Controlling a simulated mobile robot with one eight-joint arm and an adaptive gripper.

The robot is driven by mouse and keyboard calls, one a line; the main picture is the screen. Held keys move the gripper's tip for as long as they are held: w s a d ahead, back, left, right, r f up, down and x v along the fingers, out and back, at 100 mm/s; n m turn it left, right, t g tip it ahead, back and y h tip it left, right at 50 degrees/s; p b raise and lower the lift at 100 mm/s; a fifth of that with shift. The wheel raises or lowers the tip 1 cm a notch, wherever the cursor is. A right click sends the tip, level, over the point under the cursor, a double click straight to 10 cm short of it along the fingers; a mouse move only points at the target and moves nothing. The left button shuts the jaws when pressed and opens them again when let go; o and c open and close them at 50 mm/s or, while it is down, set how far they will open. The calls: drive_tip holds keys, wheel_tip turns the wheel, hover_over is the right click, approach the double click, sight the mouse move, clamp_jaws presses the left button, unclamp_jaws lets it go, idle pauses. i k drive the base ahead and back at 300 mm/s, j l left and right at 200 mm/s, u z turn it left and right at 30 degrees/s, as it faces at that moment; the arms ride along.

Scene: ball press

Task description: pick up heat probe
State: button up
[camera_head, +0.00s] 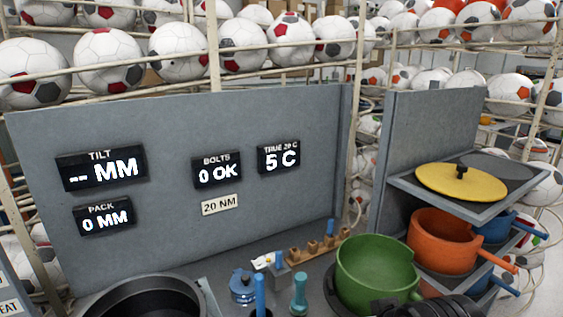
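No tool is clearly marked as the heat probe. Several small tools stand at the bench's back edge: an upright blue rod (260,290), a teal-handled tool (299,294), a blue lidded pot-like item (243,287) and a small grey block (279,275) with a white and orange piece at its top. A wooden rack (312,249) behind them holds blue pegs. I cannot tell which is the probe. A black shape (447,307) cut off at the bottom edge, right of the green pot, looks like part of my gripper; its fingers do not show clearly, and no held thing shows.
A black round pan (140,297) is at lower left and a green pot (376,268) right of the tools. A grey panel (190,180) with displays stands behind. Shelves at right hold an orange pot (441,240) and a yellow lid (462,182). Ball racks fill the background.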

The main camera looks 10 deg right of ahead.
sight(279, 265)
drive_tip(key=i+l+u, duration=0.55)
drive_tip(key=u, duration=0.2)
drive_tip(key=l, duration=0.1)
